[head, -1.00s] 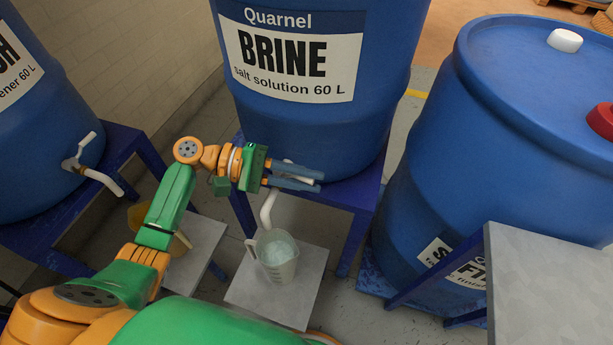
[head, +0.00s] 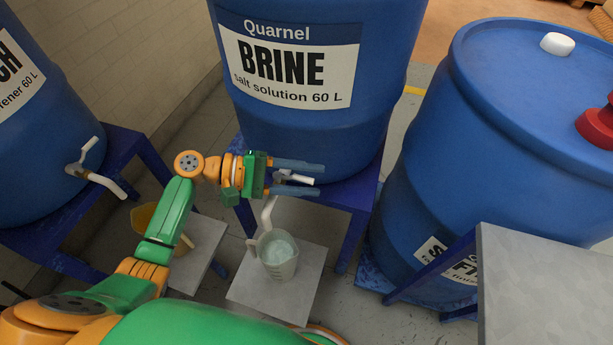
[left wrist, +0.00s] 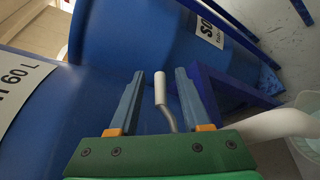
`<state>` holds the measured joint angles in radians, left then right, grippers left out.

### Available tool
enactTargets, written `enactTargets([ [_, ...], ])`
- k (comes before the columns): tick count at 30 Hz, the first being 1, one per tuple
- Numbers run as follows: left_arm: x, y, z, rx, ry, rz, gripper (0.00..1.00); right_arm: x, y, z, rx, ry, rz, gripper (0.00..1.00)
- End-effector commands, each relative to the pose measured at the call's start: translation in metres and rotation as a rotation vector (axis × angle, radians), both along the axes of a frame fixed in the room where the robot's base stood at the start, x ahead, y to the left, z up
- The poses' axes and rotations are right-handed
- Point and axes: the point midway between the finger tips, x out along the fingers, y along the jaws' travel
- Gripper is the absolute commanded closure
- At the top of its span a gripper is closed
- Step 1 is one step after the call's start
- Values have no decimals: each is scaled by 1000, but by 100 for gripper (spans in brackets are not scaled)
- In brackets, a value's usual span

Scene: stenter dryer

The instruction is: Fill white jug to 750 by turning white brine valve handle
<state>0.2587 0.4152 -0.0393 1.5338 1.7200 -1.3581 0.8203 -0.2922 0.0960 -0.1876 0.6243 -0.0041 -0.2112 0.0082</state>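The white jug (head: 279,256) stands upright on a grey stand top (head: 303,291), below the white spout (head: 268,211) of the brine drum. Pale contents show in it; I cannot read the level. My left gripper (head: 297,178) is at the brine valve, with its two blue-grey fingers apart. The white brine valve handle (head: 288,178) lies between them. In the left wrist view, the handle (left wrist: 160,88) stands between the open fingers (left wrist: 162,96), with gaps on both sides. The jug (left wrist: 305,128) shows partly at the right edge there. My right gripper is not in view.
The blue brine drum (head: 300,125) rests on a blue stand (head: 345,193) behind the gripper. Another drum with a white tap (head: 95,175) stands at left, with a yellow jug (head: 145,216) below it. A large blue drum (head: 530,110) and a grey table (head: 550,285) are at right.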

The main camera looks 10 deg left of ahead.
Motion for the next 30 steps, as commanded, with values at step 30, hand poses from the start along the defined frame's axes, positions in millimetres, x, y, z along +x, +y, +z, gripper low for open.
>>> enactTargets([
  [30,-17,67,15,0,0,0,52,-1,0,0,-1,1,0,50],
])
